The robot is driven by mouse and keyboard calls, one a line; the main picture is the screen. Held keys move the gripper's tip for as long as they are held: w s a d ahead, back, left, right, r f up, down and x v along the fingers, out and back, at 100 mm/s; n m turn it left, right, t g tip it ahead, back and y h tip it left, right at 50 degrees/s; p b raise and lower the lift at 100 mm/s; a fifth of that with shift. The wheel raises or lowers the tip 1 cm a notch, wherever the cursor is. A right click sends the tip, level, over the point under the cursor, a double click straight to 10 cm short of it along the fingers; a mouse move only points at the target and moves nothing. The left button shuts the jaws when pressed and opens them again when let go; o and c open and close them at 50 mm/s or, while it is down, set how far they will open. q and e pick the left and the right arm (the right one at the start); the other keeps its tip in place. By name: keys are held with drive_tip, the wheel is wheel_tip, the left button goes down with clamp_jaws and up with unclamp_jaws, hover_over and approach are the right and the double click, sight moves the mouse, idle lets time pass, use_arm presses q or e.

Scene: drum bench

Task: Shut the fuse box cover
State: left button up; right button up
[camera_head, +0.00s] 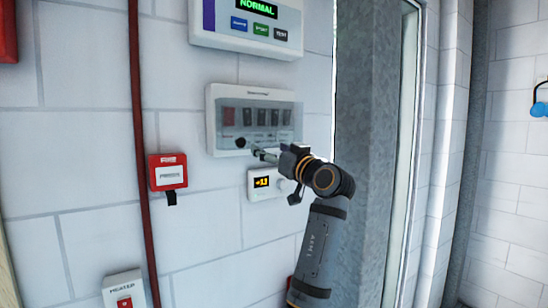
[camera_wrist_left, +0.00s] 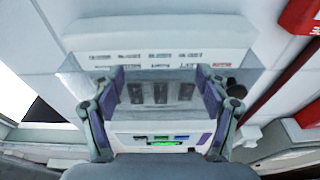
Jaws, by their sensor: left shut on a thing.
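The fuse box (camera_head: 212,122) is a pale wall unit in the middle of the head view, with a row of dark switches and one red one. Its clear cover (camera_head: 262,117) lies over the switches; I cannot tell if it is fully flush. It also shows upside down in the left wrist view (camera_wrist_left: 160,75). My left gripper (camera_head: 258,153) is at the box's lower edge, shut on the cover. In the left wrist view its two fingers (camera_wrist_left: 162,93) stand apart, with switches visible between them. The exact contact is hard to see. My right gripper is not in view.
A panel reading NORMAL (camera_head: 246,24) hangs above the box. A red call point (camera_head: 167,172) and a red pipe (camera_head: 138,110) are to the left. A grey column (camera_head: 368,70) stands close on the right.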

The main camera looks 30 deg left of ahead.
use_arm(q)
drive_tip(key=shift+r, duration=0.1)
drive_tip(key=o, duration=1.7)
drive_tip(key=v, duration=0.7)
drive_tip(key=shift+d, duration=0.2)
drive_tip(key=shift+s, duration=0.1)
